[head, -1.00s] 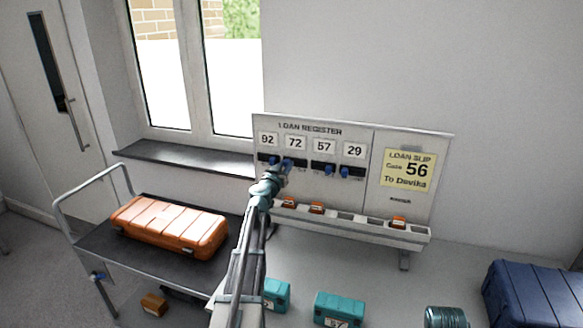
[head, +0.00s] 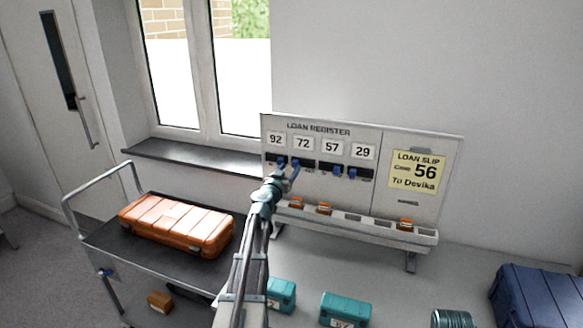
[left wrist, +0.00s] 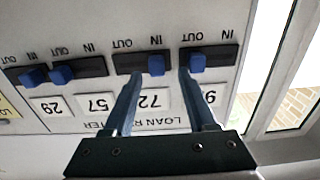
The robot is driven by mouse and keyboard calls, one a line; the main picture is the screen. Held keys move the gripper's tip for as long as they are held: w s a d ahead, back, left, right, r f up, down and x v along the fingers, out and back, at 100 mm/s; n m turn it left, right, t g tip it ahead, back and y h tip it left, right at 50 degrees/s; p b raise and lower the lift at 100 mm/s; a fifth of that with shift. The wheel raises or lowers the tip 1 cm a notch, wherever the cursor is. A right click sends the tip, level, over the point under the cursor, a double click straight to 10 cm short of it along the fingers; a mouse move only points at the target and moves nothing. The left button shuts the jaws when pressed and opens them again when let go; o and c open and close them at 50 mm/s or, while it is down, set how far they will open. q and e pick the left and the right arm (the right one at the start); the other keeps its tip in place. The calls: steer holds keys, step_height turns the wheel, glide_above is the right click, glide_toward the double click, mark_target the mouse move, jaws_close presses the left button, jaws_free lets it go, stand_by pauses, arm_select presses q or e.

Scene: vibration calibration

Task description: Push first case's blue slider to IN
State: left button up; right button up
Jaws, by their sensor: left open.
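The loan register board (head: 420,215) stands at the back of the bench, with number cards 92, 72, 57 and 29 from the left. In the left wrist view it appears upside down. The first case's blue slider (left wrist: 197,62), under card 92 (left wrist: 210,94), sits at the OUT side of its dark track. The blue slider under 72 (left wrist: 156,65) sits at its IN side. My left gripper (head: 288,172) is open at the board; in the wrist view one fingertip is beside the 92 slider's OUT side, the other beyond the 72 slider. Contact is unclear.
The 57 slider (left wrist: 62,74) is at OUT and the 29 slider (left wrist: 34,74) at IN. A shelf (head: 340,233) with small orange cases runs below. Teal cases (head: 345,308) stand in front; an orange case (head: 180,225) lies on a trolley at left.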

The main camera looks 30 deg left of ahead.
arm_select(q)
steer(key=v, duration=1)
steer(key=shift+s, duration=0.2)
steer(key=w+d+f+m+g+h, duration=0.15)
steer(key=d+h, duration=0.25)
steer(key=d, duration=0.6)
steer(key=w+d+f+m+g+h, duration=0.1)
steer(key=d+f+m+h, duration=0.25)
steer(key=d, duration=0.65)
steer(key=s+d+f+m+g+h, duration=0.1)
steer(key=s+d+f+g+h, duration=0.15)
steer(key=d, duration=0.55)
steer(key=s+d+f+m+g+h, duration=0.1)
steer(key=d+f+g, duration=0.25)
steer(key=d, duration=0.45)
steer(key=s+d+f+m+g+y, duration=0.1)
steer(key=s+d+f+g+y, duration=0.1)
steer(key=s+d+f+g, duration=0.65)
steer(key=s+d+f+n+y, duration=0.1)
steer(key=s+y, duration=0.5)
steer(key=s, duration=0.8)
steer(key=shift+f+g, duration=0.4)
steer(key=shift+f, duration=0.25)
